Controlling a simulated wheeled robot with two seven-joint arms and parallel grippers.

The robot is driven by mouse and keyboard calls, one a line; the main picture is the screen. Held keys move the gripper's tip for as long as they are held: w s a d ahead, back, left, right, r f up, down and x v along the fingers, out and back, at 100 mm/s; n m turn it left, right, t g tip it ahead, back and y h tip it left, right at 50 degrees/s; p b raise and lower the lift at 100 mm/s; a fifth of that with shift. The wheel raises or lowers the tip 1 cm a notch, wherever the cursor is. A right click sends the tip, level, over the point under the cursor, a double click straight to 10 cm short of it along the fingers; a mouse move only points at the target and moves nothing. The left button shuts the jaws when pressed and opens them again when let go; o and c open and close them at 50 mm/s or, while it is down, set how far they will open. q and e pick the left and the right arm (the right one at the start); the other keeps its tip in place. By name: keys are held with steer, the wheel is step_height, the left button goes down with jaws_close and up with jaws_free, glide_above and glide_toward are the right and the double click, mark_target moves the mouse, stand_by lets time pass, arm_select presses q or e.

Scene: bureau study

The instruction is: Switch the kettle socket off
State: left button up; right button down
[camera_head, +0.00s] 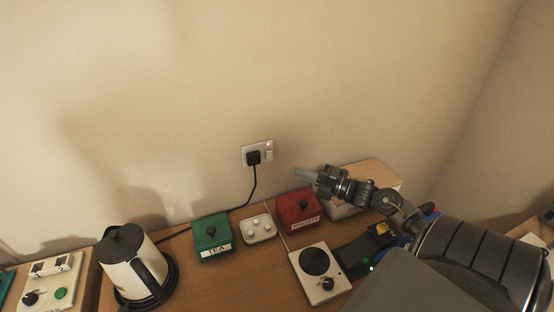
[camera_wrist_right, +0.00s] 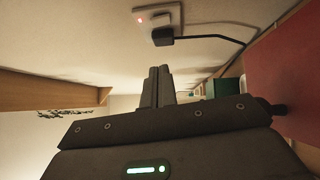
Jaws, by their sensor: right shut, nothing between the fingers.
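The white wall socket (camera_head: 257,152) sits above the desk, with a black plug (camera_head: 253,157) in its left side and a rocker switch (camera_head: 269,155) at its right. A small red light shows by the switch; in the right wrist view the lit red mark (camera_wrist_right: 140,20) is clear. The plug's black cable runs down toward the kettle (camera_head: 128,262), white with a black lid and handle. My right gripper (camera_head: 299,174) is shut and empty, to the right of and a little below the socket, apart from it. Its closed fingers (camera_wrist_right: 158,82) point toward the socket. My left gripper is not in view.
The wall above is bare.

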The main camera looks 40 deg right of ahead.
mark_target(267, 153)
steer(key=shift+w+a+r+b, duration=0.2)
steer(key=shift+w+a+b, duration=0.15)
steer(key=shift+w, duration=1.4)
steer(key=shift+w+a+r+b, duration=0.2)
steer(key=shift+w+a+b, duration=0.15)
steer(key=shift+w, duration=1.35)
steer(key=shift+w+a+r+b, duration=0.25)
steer(key=shift+w+b, duration=0.15)
steer(key=shift+w, duration=1.35)
steer(key=shift+w+r+p, duration=0.1)
steer(key=shift+r+p, duration=0.1)
steer(key=shift+p, duration=0.1)
steer(key=shift+d+f+m, duration=0.1)
steer(key=shift+m, duration=0.2)
